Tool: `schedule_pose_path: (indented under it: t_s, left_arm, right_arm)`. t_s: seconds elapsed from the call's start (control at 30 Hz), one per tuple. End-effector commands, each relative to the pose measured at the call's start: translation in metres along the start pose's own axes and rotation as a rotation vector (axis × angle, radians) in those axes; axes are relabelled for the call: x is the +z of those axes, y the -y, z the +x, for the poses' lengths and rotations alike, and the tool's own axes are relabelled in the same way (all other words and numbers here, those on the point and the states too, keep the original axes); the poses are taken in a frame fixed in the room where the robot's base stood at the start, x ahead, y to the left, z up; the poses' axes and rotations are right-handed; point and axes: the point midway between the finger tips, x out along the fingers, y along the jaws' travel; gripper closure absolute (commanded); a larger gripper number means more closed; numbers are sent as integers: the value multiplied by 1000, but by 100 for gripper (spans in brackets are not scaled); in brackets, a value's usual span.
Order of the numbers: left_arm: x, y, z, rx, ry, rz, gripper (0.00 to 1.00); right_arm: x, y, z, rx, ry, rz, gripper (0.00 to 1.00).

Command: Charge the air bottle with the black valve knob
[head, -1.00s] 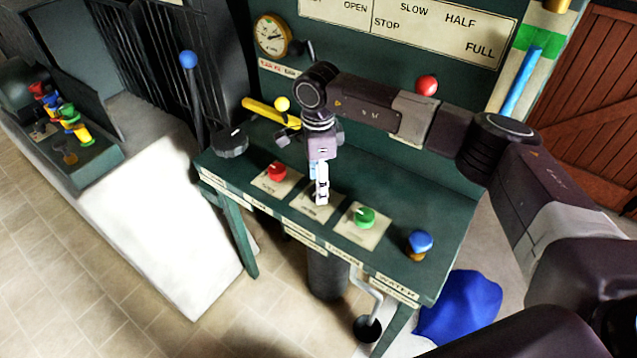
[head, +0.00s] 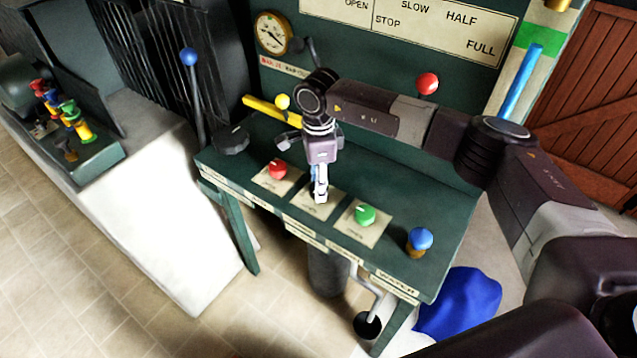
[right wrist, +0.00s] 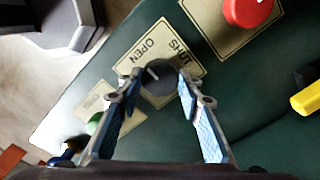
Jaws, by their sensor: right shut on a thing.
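The black valve knob (right wrist: 157,78) shows in the right wrist view, with a white pointer line on its top. It sits on a cream plate (right wrist: 131,61) lettered OPEN and SHUT, on the green bench. My right gripper (right wrist: 154,84) is shut on this knob from above, one blue-padded finger on each side. In the head view my right gripper (head: 320,194) points down between the red knob (head: 277,169) and the green knob (head: 364,214) and hides the black one. A dark cylinder (head: 326,273) stands under the bench, perhaps the air bottle. My left gripper is not in view.
A round gauge (head: 272,33) is on the back panel. A blue knob (head: 420,239) is at the bench's right end. A yellow lever (head: 256,106), a dark round knob (head: 231,140) and a blue-topped lever (head: 189,58) are at the left.

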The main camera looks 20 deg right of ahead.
Motion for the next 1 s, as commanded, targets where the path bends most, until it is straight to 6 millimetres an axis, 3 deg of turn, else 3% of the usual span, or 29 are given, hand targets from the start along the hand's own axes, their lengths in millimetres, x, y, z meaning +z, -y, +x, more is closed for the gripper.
schedule_pose_path:
  t_s: [0.37,1.0]
  left_arm:
    - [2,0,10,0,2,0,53]
    - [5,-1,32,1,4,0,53]
  right_arm:
    - [0,1,1,-2,3,156,91]
    - [0,1,0,-3,3,750,91]
